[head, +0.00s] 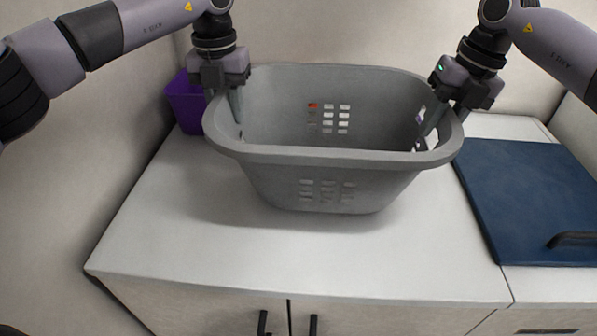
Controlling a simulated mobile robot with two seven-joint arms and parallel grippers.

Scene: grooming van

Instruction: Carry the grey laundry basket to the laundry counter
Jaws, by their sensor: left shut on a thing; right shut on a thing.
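The grey laundry basket (330,156) is upright over the white counter (290,255), with a shadow on the counter below it. I cannot tell whether its bottom touches the counter. My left gripper (236,112) is shut on the basket's left rim, with a finger showing inside the wall. My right gripper (434,122) is shut on the basket's right rim, near the side handle opening. The inside bottom of the basket is hidden by its front wall.
A purple container (186,103) stands behind the basket at the left, close to the wall. A dark blue panel with a black handle (535,195) lies at the right. The counter's front and left parts are clear. Cabinet doors with dark handles are below.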

